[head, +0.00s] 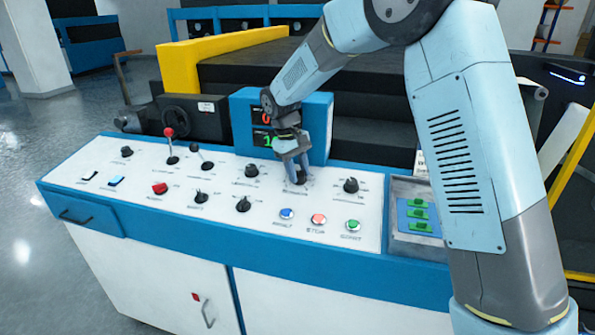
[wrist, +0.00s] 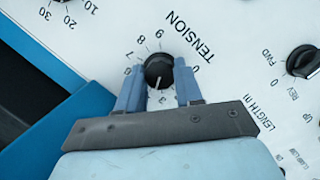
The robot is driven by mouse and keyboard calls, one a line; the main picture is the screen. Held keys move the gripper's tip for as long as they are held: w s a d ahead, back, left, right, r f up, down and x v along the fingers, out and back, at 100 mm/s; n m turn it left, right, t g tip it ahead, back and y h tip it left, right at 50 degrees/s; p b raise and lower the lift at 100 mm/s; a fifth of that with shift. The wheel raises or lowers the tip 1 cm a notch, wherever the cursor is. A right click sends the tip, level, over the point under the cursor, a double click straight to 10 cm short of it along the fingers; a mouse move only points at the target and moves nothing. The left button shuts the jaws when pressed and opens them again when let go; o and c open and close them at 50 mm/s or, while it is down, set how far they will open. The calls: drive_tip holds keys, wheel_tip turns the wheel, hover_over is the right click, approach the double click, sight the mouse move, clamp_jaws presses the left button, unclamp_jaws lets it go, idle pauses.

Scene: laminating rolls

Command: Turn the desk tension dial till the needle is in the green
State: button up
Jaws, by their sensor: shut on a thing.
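The black tension dial (wrist: 158,72) sits on the white desk panel beside the printed word TENSION, with numbers around it. Its white pointer line points down in the wrist view, toward about the 3. My gripper (wrist: 158,66) is shut on the dial, with one blue finger on each side. In the head view my gripper (head: 294,158) reaches down onto the dial (head: 300,179), which is partly hidden by the fingers. I cannot make out a needle or a green band in either view.
A blue display box (head: 319,112) with red and green digits stands behind the gripper, partly covered by my arm. Other knobs, a red-topped lever (head: 169,133) and coloured push buttons (head: 318,220) surround the dial. A tray (head: 412,190) with green pieces is at right.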

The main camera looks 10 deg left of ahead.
drive_tip(key=o, duration=1)
drive_tip(key=shift+o, duration=0.2)
drive_tip(key=v, duration=1.3)
drive_tip(key=shift+r, duration=0.35)
drive_tip(key=shift+w+a, duration=0.1)
drive_tip(key=shift+w, duration=0.05)
